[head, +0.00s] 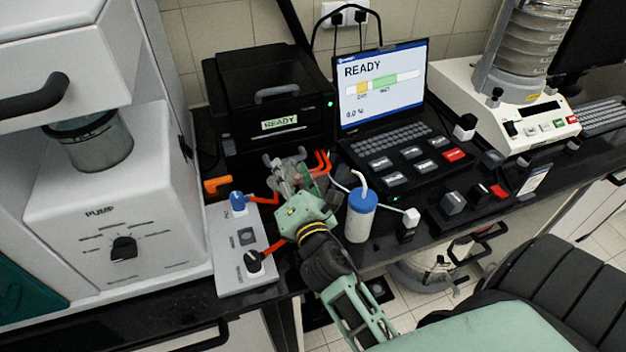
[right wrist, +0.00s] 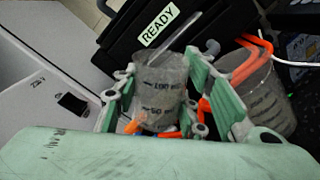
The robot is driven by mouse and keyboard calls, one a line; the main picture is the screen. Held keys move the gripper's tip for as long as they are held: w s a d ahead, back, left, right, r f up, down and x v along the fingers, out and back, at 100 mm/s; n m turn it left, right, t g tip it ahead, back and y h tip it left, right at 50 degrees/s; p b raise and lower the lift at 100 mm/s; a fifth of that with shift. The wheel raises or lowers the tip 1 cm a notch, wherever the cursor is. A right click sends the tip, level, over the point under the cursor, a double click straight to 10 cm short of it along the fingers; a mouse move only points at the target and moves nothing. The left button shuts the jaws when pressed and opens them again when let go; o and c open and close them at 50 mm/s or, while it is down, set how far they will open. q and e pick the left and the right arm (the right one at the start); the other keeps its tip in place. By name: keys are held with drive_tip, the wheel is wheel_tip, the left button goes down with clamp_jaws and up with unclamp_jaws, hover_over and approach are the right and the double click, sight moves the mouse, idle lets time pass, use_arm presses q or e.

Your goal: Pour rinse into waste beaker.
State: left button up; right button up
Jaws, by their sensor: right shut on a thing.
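My right gripper (head: 290,178) is above the bench, in front of the black box. In the right wrist view, its two green fingers (right wrist: 165,105) are shut around a small clear graduated beaker (right wrist: 163,78). A thin clear rod sticks up out of this beaker. A second, larger clear graduated beaker (right wrist: 268,98) stands just right of the fingers, with orange tubes at its rim. Which beaker is for waste is not labelled in view. I cannot tell the liquid level in the held beaker. My left gripper is not in view.
A black box (head: 262,75) marked READY stands behind, with a laptop (head: 383,85) beside it. A blue-capped wash bottle (head: 360,218) stands right of my gripper. A grey switch panel (head: 240,245) and the white pump unit (head: 115,200) are to the left.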

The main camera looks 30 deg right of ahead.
drive_tip(key=shift+s+d+r+m, duration=0.1)
drive_tip(key=shift+r+m, duration=0.25)
drive_tip(key=shift+m, duration=0.65)
drive_tip(key=shift+d+r+m, duration=0.1)
drive_tip(key=shift+r+m, duration=0.25)
drive_tip(key=shift+m, duration=0.65)
idle(0.6)
drive_tip(key=shift+s+d+r+m+p, duration=0.1)
drive_tip(key=shift+d+r+m+p, duration=0.1)
drive_tip(key=shift+d+m, duration=0.2)
drive_tip(key=shift+s+d+r+m+p, duration=0.1)
drive_tip(key=shift+d+m+p, duration=0.15)
drive_tip(key=shift+m, duration=0.25)
idle(0.4)
drive_tip(key=shift+d+r+m+p, duration=0.2)
drive_tip(key=shift+m+p, duration=0.25)
drive_tip(key=shift+m, duration=0.4)
drive_tip(key=shift+d+r+m+p, duration=0.2)
drive_tip(key=shift+m+p, duration=0.2)
drive_tip(key=shift+m, duration=0.45)
drive_tip(key=shift+c, duration=0.2)
idle(0.9)
